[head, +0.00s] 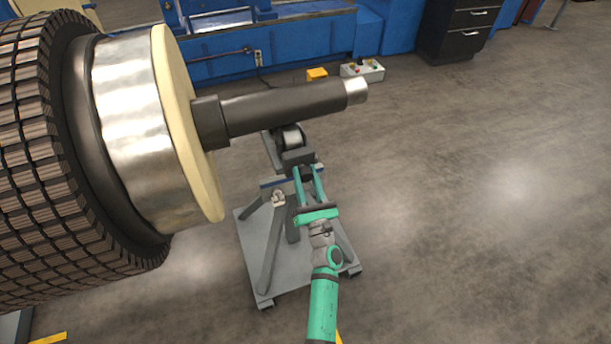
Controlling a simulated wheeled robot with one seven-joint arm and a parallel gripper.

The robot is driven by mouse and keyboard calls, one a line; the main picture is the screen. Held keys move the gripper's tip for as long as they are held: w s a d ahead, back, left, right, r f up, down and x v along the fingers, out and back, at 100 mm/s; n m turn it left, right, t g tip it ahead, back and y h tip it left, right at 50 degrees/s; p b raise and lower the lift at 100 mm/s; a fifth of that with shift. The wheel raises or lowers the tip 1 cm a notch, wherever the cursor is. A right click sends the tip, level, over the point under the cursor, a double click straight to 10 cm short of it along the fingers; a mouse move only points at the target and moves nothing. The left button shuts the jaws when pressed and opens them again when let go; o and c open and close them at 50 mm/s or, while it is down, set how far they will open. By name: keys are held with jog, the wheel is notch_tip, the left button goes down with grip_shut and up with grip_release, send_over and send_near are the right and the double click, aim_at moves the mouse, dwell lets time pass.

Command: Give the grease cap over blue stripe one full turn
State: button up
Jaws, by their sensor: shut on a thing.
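My gripper (308,174) is at the roller stand (255,240), below the rotor shaft, with its two teal fingers pointing away from me. The fingers are shut on a small dark part at the stand's head, which I take to be the grease cap (314,168). The fingers hide much of the cap, and its turn angle cannot be read. A blue stripe (275,182) shows on the stand just left of the fingers. A pale knob-like fitting (279,198) sits lower on the stand, apart from the fingers.
The large rotor (130,120) fills the left, and its dark shaft (280,108) reaches over the stand's roller (291,137). A control box (363,71) and a yellow item (317,74) lie behind. The floor to the right is clear.

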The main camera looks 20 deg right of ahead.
jog(key=m+h, duration=0.1)
jog(key=m, duration=0.2)
jog(key=m+g+h, duration=0.1)
jog(key=m, duration=0.2)
jog(key=shift+m+h, duration=0.3)
jog(key=shift+h, duration=0.1)
jog(key=shift+m+g+h, duration=0.7)
jog(key=shift+m, duration=0.9)
jog(key=shift+s+d+m+g, duration=0.1)
jog(key=shift+m+g, duration=0.3)
jog(key=shift+m, duration=0.8)
jog(key=shift+m+h, duration=0.3)
jog(key=shift+m, duration=0.3)
jog(key=shift+m+g, duration=0.3)
jog(key=shift+m, duration=0.2)
